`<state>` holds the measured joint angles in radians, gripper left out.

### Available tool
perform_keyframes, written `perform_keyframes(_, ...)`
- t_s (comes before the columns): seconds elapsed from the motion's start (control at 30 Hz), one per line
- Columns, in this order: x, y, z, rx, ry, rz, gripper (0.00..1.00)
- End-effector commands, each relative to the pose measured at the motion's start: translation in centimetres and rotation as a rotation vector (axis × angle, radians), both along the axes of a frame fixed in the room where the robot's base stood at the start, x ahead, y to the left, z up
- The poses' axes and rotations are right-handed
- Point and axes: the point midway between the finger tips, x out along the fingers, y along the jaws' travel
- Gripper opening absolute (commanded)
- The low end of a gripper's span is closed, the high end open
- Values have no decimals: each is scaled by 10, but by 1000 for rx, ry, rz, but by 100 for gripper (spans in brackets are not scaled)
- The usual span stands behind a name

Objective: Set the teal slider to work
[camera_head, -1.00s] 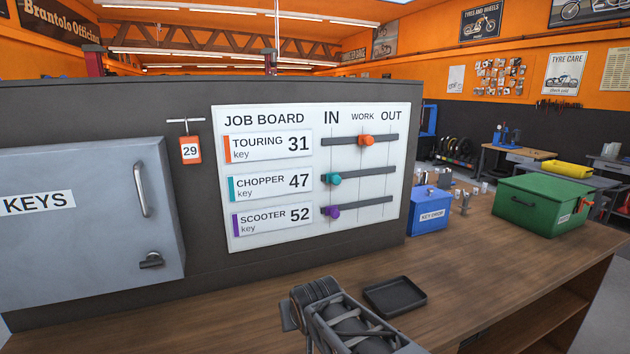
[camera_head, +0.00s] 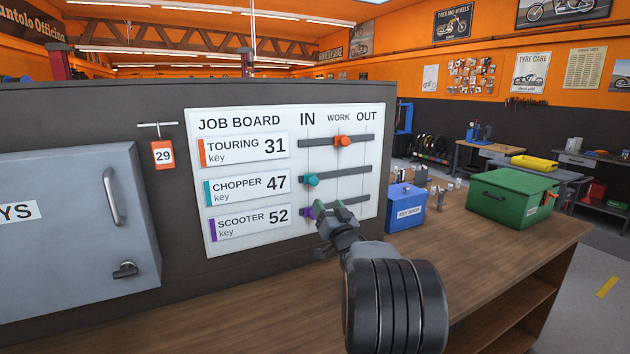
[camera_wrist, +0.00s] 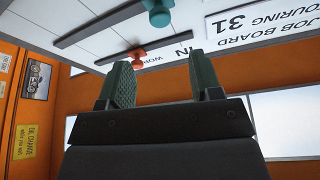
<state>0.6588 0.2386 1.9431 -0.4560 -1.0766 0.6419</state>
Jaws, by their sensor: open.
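The teal slider (camera_head: 311,180) is on the middle track of the white job board (camera_head: 235,240), in the CHOPPER 47 row, at the left end under IN. The WORK line crosses the track to its right. My gripper (camera_head: 334,215) is raised in front of the board's lower right, below and right of the teal knob, and looks empty. In the wrist view my gripper (camera_wrist: 160,65) has its two green fingers apart, with nothing between them. The teal slider (camera_wrist: 158,12) shows there at the top edge, beyond the fingers.
The orange slider (camera_head: 343,141) is at WORK on the top track. The purple slider (camera_head: 308,212) is at IN on the bottom track, close to my fingers. A key cabinet (camera_head: 75,250) is left; a blue box (camera_head: 406,207) and green case (camera_head: 510,196) are right.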

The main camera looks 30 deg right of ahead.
Motion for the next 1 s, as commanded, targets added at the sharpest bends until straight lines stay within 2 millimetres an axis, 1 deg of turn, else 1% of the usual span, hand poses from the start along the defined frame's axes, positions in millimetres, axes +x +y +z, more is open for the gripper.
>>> perform_keyframes(0.03, 10, -1, 7, 0, 0, 2, 59)
perform_keyframes(0.3, 57, -12, 26, 0, 3, 1, 59)
perform_keyframes(0.5, 84, -18, 37, -1, 3, 0, 59)
perform_keyframes(0.7, 99, -22, 42, 0, 3, -1, 59)
perform_keyframes(1.0, 104, -23, 43, 0, 2, -1, 59)
